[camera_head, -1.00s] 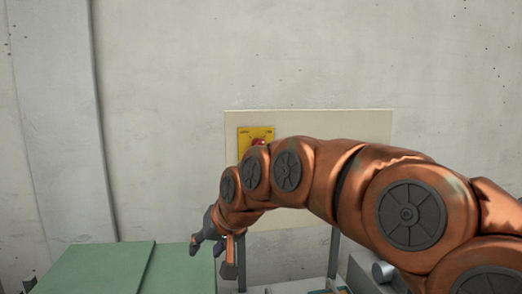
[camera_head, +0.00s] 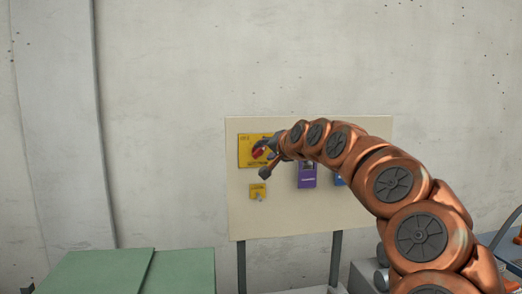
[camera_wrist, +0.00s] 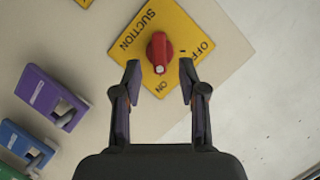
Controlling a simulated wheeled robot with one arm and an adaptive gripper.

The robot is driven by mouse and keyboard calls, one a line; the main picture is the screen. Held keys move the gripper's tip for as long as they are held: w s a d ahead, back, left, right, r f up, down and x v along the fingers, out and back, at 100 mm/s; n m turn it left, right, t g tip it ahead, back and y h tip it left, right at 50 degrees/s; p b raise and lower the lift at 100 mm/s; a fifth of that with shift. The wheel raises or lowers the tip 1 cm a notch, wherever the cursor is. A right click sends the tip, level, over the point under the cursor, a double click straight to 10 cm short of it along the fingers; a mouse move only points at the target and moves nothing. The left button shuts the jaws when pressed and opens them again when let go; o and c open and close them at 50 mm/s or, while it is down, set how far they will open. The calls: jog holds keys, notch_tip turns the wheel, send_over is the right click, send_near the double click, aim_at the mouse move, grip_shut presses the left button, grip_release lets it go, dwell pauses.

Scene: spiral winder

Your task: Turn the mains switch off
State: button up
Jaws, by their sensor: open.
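A red rotary knob (camera_wrist: 159,50) sits on a yellow plate (camera_wrist: 137,36) in the wrist view. The plate reads SUCTION, OFF and ON; no mains label is readable. The knob's white mark points toward ON. My gripper (camera_wrist: 160,75) is open and empty, with its fingertips on either side of the knob's marked end, seemingly apart from it. In the head view the yellow plate (camera_head: 245,151) is at the panel's upper left, and my gripper (camera_head: 270,158) partly covers the red knob (camera_head: 257,153).
The cream panel (camera_head: 285,215) stands before a concrete wall. It carries a small yellow switch plate (camera_head: 257,190), a purple box (camera_head: 307,180) and a blue box (camera_head: 340,181) partly behind my arm. A green cabinet (camera_head: 180,272) is at lower left.

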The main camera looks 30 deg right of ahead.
aim_at(261, 151)
jog(key=shift+p+x, duration=0.45)
jog(key=shift+x, duration=1.55)
jog(key=shift+c, duration=0.4)
grip_shut()
